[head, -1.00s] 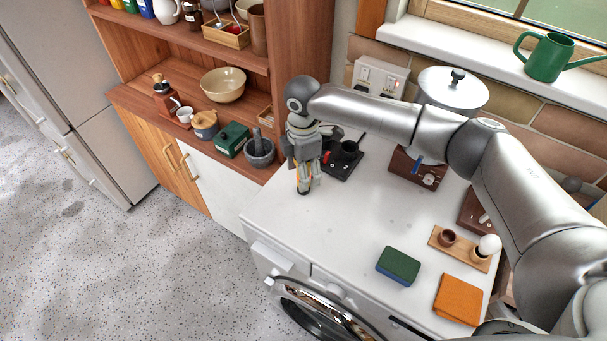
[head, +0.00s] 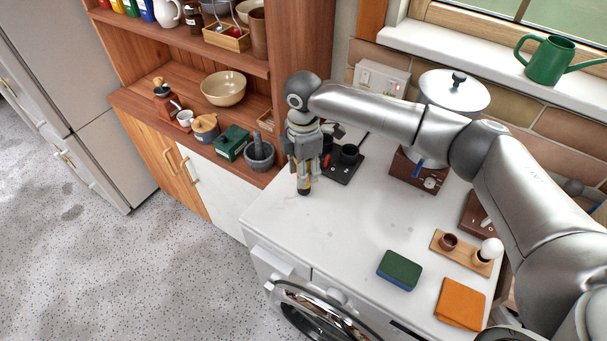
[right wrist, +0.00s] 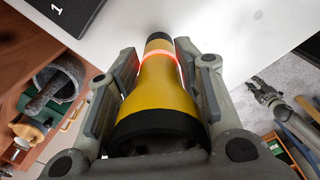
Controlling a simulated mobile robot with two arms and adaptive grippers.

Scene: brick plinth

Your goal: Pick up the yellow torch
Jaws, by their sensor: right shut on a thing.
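The yellow torch (right wrist: 166,85) has black ends and a glowing red-orange band. In the right wrist view its wide black end is nearest the camera and its narrow end points away toward the white counter. My right gripper (head: 304,176) is shut on the torch, with one finger on each side. In the head view the torch's dark lower end (head: 303,191) shows under the fingers, upright at the counter's left part; most of it is hidden. I cannot tell whether it touches the counter. My left gripper (right wrist: 262,88) shows small at the right of the wrist view, away from the torch.
A mortar (head: 260,155) and green box (head: 232,142) stand on the wooden shelf to the left. A green sponge (head: 399,270) and orange cloth (head: 460,304) lie at the counter's front. The counter's middle is clear.

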